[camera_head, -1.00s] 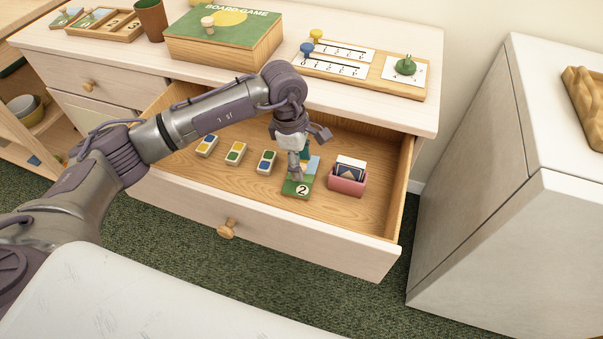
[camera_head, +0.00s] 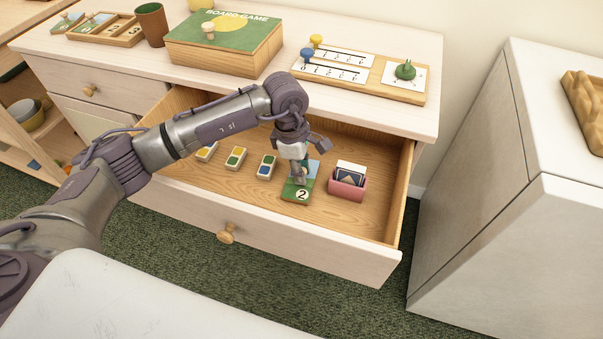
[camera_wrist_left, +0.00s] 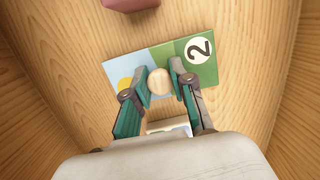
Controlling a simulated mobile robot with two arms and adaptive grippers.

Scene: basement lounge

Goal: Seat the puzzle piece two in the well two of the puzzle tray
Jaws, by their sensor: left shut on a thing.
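Puzzle piece two (camera_head: 294,196), a flat green and blue tile with a white "2", lies in the open drawer. In the left wrist view the piece (camera_wrist_left: 209,72) shows a pale round knob (camera_wrist_left: 160,82) between my fingers. My left gripper (camera_head: 298,180) reaches down over the piece and is shut on its knob; it also shows in the left wrist view (camera_wrist_left: 159,84). The puzzle tray (camera_head: 106,27) is on the dresser top at the far left, with picture pieces at its left and numbered wells to the right. My right gripper is not in view.
Dominoes (camera_head: 236,157) lie left of the piece in the drawer (camera_head: 330,220), and a pink card box (camera_head: 347,184) stands to its right. A brown cup (camera_head: 152,24), a board game box (camera_head: 224,45) and a counting board (camera_head: 362,76) stand on the dresser top.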

